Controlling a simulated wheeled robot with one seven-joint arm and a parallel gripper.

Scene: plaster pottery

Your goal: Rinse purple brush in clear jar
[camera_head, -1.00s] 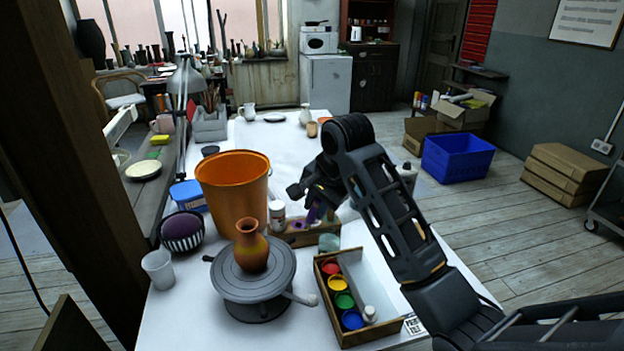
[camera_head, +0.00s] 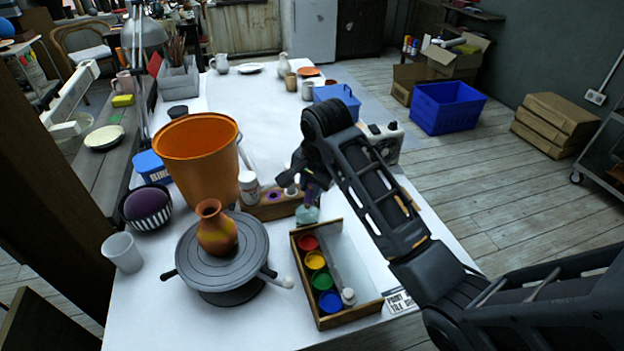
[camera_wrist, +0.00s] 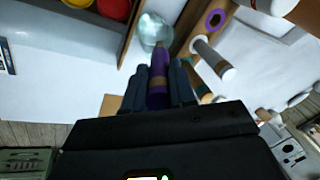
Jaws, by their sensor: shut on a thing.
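My gripper (camera_head: 312,186) is shut on the purple brush (camera_head: 309,198), which points down. In the wrist view the purple brush (camera_wrist: 158,72) stands between my two fingers (camera_wrist: 157,88). The clear jar (camera_head: 307,215) stands on the table behind the paint box, directly below the brush. In the wrist view the clear jar (camera_wrist: 154,31) lies just beyond the brush's far end, which overlaps its rim. I cannot tell whether the brush tip is inside the jar or just above it. My arm partly covers this spot.
The wooden paint box (camera_head: 334,312) with several colour pots is in front of the jar. A wooden holder (camera_head: 262,212) with a purple-ringed hole is beside it, with a white bottle (camera_head: 249,185). An orange bucket (camera_head: 197,160) and a vase (camera_head: 217,230) on a turntable (camera_head: 198,262) stand left.

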